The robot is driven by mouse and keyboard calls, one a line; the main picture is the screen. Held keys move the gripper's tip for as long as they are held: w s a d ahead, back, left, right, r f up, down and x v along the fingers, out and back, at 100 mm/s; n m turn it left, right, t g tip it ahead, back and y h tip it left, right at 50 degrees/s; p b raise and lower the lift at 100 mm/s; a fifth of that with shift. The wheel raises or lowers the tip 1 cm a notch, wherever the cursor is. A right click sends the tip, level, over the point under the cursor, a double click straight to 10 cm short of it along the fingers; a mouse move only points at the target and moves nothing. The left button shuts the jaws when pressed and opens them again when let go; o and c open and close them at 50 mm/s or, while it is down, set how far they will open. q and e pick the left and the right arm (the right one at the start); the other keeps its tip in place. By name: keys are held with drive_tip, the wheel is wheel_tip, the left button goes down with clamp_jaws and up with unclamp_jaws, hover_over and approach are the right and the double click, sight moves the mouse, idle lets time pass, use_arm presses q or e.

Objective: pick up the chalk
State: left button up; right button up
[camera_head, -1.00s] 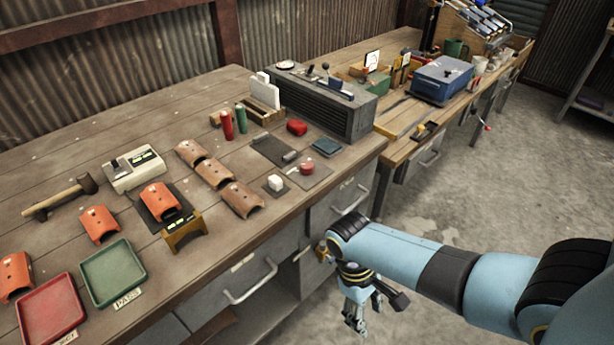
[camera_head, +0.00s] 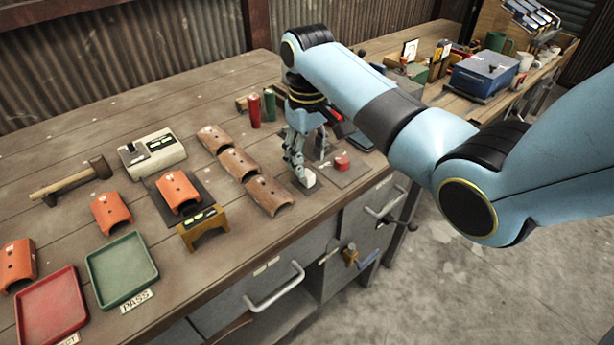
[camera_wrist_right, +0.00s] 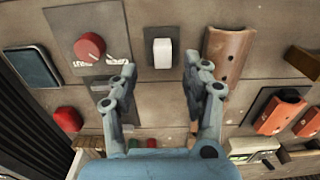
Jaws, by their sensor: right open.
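The chalk appears to be the small white block (camera_head: 307,179) near the front edge of the bench. In the right wrist view the white block (camera_wrist_right: 162,52) sits on a small dark pad (camera_wrist_right: 151,73). My right gripper (camera_head: 297,168) points down just above and beside the block, partly covering its pad in the head view. In the wrist view the right gripper (camera_wrist_right: 160,66) is open and empty, with its fingers either side of the block's line. I cannot tell the exact height gap. My left gripper is not in view.
A red knob (camera_head: 342,162) on a grey plate is right of the block. A brown curved tile (camera_head: 268,195) lies close on the left. Red and green cylinders (camera_head: 262,106) stand behind. My right forearm covers much of the grey box area.

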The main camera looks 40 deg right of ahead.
sight(307, 173)
wheel_tip(307, 173, down, 4)
drive_tip(key=shift+s+a, duration=0.15)
drive_tip(key=shift+f, duration=0.3)
drive_tip(key=shift+c, duration=0.3)
drive_tip(key=c, duration=0.9)
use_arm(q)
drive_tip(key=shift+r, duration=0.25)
use_arm(e)
clamp_jaws()
drive_tip(key=shift+r, duration=0.1)
